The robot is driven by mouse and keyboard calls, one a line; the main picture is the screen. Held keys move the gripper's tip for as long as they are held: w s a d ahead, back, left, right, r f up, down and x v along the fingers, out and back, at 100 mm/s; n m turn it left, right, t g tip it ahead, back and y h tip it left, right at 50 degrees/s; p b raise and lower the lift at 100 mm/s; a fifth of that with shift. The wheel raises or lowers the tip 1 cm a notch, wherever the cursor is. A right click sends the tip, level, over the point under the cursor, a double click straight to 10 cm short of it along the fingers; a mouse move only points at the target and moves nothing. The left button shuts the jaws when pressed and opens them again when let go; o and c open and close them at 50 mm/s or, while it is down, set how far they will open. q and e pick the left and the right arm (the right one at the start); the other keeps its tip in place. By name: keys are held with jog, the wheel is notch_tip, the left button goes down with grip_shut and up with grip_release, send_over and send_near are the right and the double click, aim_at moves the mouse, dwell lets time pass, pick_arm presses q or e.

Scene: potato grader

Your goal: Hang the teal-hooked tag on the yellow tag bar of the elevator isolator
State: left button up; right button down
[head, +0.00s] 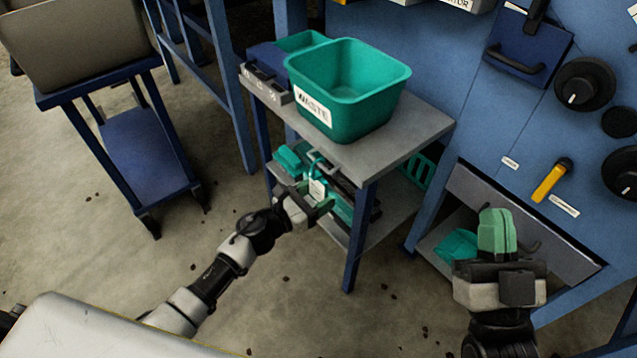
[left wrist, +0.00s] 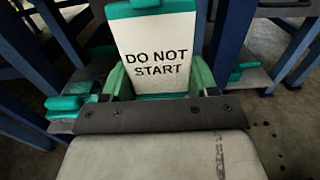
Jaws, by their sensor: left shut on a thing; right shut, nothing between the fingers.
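My left gripper (head: 319,199) is shut on a white tag (head: 317,188) with a teal hook (head: 316,162) above it. In the left wrist view the tag (left wrist: 157,58) reads "DO NOT START" and stands upright between the green fingers; its top is cut off. In the head view the gripper is at the lower shelf of the grey table. My right gripper (head: 497,232) is shut and empty before the blue panel. I cannot make out the yellow tag bar; a label ending in "ATOR" (head: 460,3) is cut off at the top edge.
A teal "WASTE" bin (head: 357,112) stands on the grey table (head: 425,125). The blue panel (head: 490,105) carries black knobs (head: 585,85) and a yellow handle (head: 551,181). A blue cart (head: 140,150) stands at the left. Floor between cart and table is clear.

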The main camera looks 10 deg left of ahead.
pick_arm(q)
jog(key=shift+r+p, duration=0.45)
jog(key=shift+r, duration=0.2)
jog(key=shift+r+p, duration=0.35)
jog(key=shift+r, duration=0.1)
jog(key=shift+v, duration=1.85)
send_near(316, 191)
jog(key=shift+w+d+r, duration=0.1)
jog(key=shift+w+d, duration=0.25)
jog(key=shift+w, duration=0.1)
pick_arm(e)
jog(key=shift+w+f+g+h, duration=0.2)
jog(key=shift+w+f+g, duration=0.25)
jog(key=shift+f+g, duration=0.3)
jog(key=shift+w+f+g+h, duration=0.2)
jog(key=shift+w+f+g, duration=0.2)
jog(key=shift+f+g, duration=0.3)
pick_arm(q)
jog(key=shift+r, duration=0.1)
pick_arm(e)
jog(key=shift+s, duration=0.1)
